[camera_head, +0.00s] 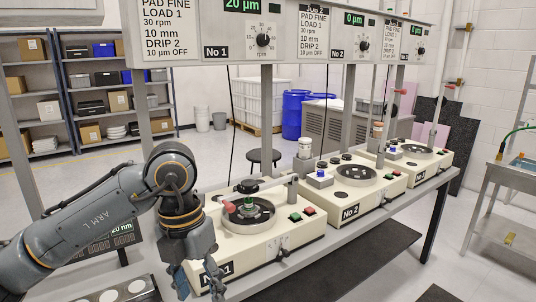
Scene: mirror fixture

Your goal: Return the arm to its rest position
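My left arm (85,228), marked ARM L, comes in from the left and bends down at a large round joint. Its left gripper (197,286) hangs in front of the left end of the No 1 machine (268,245), hiding part of its front. The two fingers look spread, with a gap between them and nothing seen held. My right arm and gripper are not in view.
The bench (345,262) carries the No 1 machine, the No 2 machine (355,197) and another behind. An overhead panel (225,48) stands on posts above them. Round discs (137,287) lie at bottom left. A metal table (510,172) stands right; floor lies between.

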